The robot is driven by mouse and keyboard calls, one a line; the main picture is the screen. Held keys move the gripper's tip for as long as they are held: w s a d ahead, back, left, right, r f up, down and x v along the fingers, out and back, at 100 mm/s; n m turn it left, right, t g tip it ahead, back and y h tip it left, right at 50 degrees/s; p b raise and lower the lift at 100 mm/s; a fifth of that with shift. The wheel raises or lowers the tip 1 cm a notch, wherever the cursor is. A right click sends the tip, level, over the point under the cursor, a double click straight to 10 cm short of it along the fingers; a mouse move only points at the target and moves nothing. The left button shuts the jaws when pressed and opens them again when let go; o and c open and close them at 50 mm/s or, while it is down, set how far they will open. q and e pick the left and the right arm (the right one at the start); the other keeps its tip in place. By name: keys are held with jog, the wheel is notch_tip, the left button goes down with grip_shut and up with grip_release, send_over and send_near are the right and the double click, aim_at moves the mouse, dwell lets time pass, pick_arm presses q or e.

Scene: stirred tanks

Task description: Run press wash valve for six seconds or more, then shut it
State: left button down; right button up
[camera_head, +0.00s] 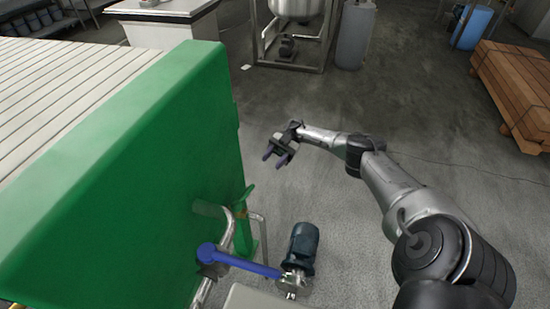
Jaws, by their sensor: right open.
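The press wash valve (240,262) shows a blue lever handle at the lower middle, in front of the green press. The lever points to the right and slightly down from its round hub. The hub sits at a metal pipe (226,232) that bends up beside the press. My right gripper (273,157) is open and empty, in the air above the floor, up and to the right of the lever and well apart from it. My left gripper is not in view. The pipe below the lever is partly hidden.
The green press (120,190) with pale plates fills the left. A dark blue motor pump (303,250) stands right of the lever. A steel tank (296,8), a grey cylinder (355,35) and stacked timber (512,88) stand farther back. The middle floor is clear.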

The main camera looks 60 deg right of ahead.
jog(key=shift+s+d, duration=0.1)
jog(key=shift+d, duration=0.35)
jog(key=shift+c, duration=0.4)
